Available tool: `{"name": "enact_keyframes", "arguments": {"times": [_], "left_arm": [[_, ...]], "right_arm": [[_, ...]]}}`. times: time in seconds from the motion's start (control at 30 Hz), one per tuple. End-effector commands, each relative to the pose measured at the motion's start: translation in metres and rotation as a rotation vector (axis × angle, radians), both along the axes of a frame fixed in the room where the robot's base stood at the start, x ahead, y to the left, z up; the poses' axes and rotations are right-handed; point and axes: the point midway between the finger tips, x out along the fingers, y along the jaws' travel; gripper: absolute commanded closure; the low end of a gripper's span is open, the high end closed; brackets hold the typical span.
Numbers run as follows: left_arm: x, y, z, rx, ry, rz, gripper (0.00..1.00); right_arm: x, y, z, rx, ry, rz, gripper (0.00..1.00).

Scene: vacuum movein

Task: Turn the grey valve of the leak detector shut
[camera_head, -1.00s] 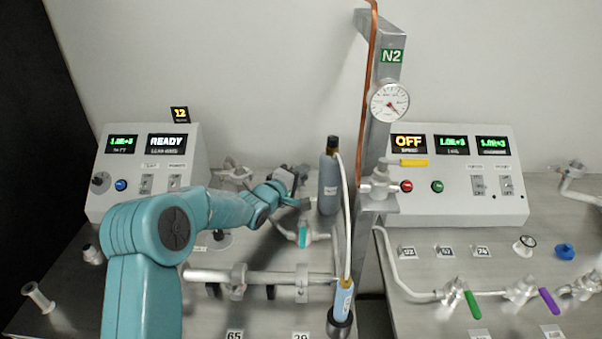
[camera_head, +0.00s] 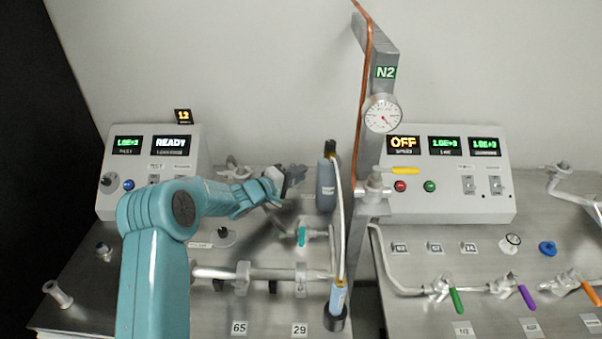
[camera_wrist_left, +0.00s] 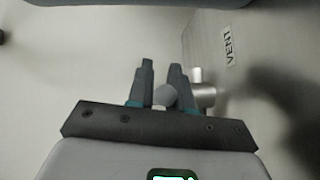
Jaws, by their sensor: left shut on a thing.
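My left arm comes in from the left, and my left gripper (camera_head: 292,178) is at the back of the left bench, just left of a dark grey bottle. In the left wrist view, the fingers (camera_wrist_left: 161,76) are close together on a light grey rounded piece, which looks like the grey valve's handle (camera_wrist_left: 166,96). A silver cylindrical fitting (camera_wrist_left: 203,94) is right beside the fingers. In the head view the gripper hides the valve. The leak detector (camera_head: 205,150) stands behind my arm, its display reading READY. My right gripper is not in view.
The grey bottle (camera_head: 326,188) stands close to the right of the gripper. A teal-handled valve (camera_head: 302,236) and a horizontal pipe (camera_head: 262,274) lie in front. The N2 post (camera_head: 371,130) rises between the benches. A VENT label (camera_wrist_left: 230,47) shows in the wrist view.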

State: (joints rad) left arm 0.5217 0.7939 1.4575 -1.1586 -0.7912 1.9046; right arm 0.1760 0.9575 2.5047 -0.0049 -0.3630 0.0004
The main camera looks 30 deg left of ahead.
Motion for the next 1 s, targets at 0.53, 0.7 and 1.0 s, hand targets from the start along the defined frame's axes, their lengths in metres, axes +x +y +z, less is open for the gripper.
{"name": "enact_keyframes", "arguments": {"times": [0.53, 0.7, 1.0], "left_arm": [[-0.003, 0.000, 0.001, 0.001, -0.001, -0.001, 0.59], [-0.030, 0.008, 0.004, 0.001, 0.000, 0.001, 0.59], [-0.106, 0.030, 0.015, 0.002, -0.002, 0.003, 0.59]], "right_arm": [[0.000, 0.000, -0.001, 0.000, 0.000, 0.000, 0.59], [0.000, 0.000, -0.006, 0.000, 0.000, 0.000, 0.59], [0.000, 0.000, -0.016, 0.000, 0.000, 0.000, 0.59]]}}
